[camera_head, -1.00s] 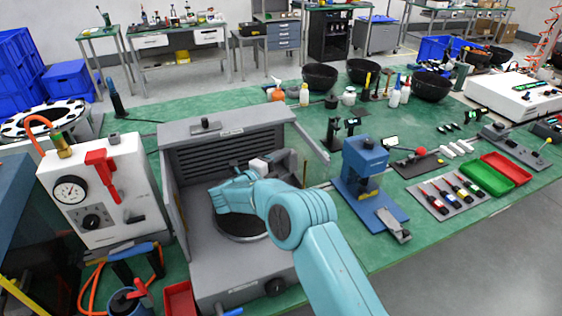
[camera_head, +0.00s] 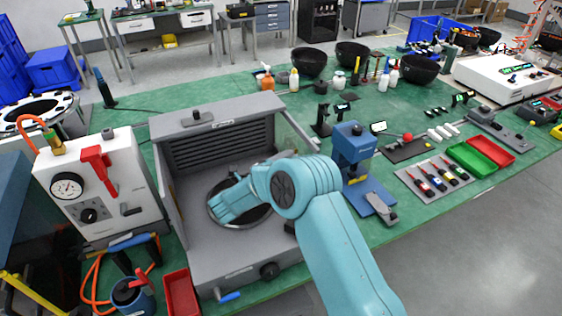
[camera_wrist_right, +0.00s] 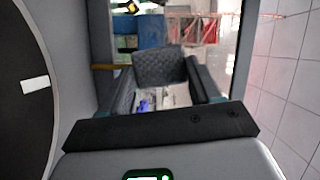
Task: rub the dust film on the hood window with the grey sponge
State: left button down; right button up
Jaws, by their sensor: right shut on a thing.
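The grey hood (camera_head: 197,119) stands open at the front, with a dark round plate (camera_head: 228,216) on its floor. My right arm reaches into it, and my right gripper (camera_wrist_right: 160,85) is hidden behind the teal wrist in the head view. In the right wrist view it is shut on the grey sponge (camera_wrist_right: 160,66), a textured block spanning the fingertips. A clear side panel (camera_head: 296,128) at the hood's right is likely the window. A framed pane also shows beyond the sponge in the wrist view (camera_wrist_right: 226,52). I cannot tell dust or contact. My left gripper is out of view.
A white gauge unit (camera_head: 98,190) stands close left of the hood. A red tray (camera_head: 181,293) and a blue pot (camera_head: 133,296) sit at its front left. A blue press (camera_head: 353,150) stands to the right. Bottles and black bowls (camera_head: 309,63) are behind.

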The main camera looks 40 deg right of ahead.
jog(key=w, duration=0.1)
jog(key=w+r, duration=0.1)
jog(key=w+d, duration=0.1)
jog(key=shift+w+r+p, duration=0.3)
jog(key=shift+w+p, duration=0.1)
